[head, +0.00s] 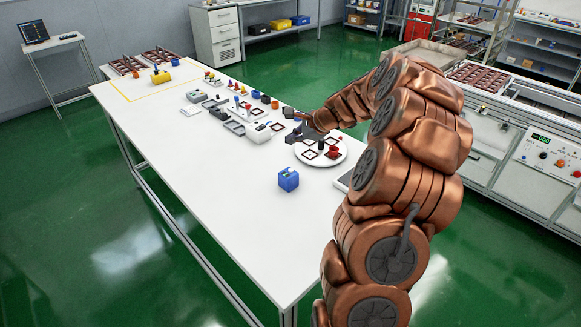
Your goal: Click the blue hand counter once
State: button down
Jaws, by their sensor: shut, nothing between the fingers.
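The blue hand counter (288,179), a small blue block with a lighter detail on top, stands alone on the white table, near its front end. My gripper (291,113) is small and dark at the end of the copper-coloured arm. It is shut and empty, over the table beyond the counter and clear of it. The fingertips are too small to see in detail. The counter's display cannot be read from here.
The table (215,190) is bare left of the counter. My arm covers the right side.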

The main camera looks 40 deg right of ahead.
jog(key=shift+f, duration=0.1)
jog(key=b, duration=0.5)
send_over(292, 171)
notch_tip(292, 171, down, 6)
jog(key=shift+d+f, duration=0.15)
jog(key=shift+f, duration=0.1)
jog(key=shift+f+b, duration=0.5)
jog(key=shift+f, duration=0.55)
jog(key=shift+f, duration=0.15)
dwell(0.3)
jog(key=shift+f, duration=0.3)
jog(key=shift+f, duration=0.35)
dwell(0.8)
dwell(0.3)
jog(key=shift+r+p, duration=0.5)
jog(key=shift+r, duration=0.3)
jog(key=shift+r, duration=0.1)
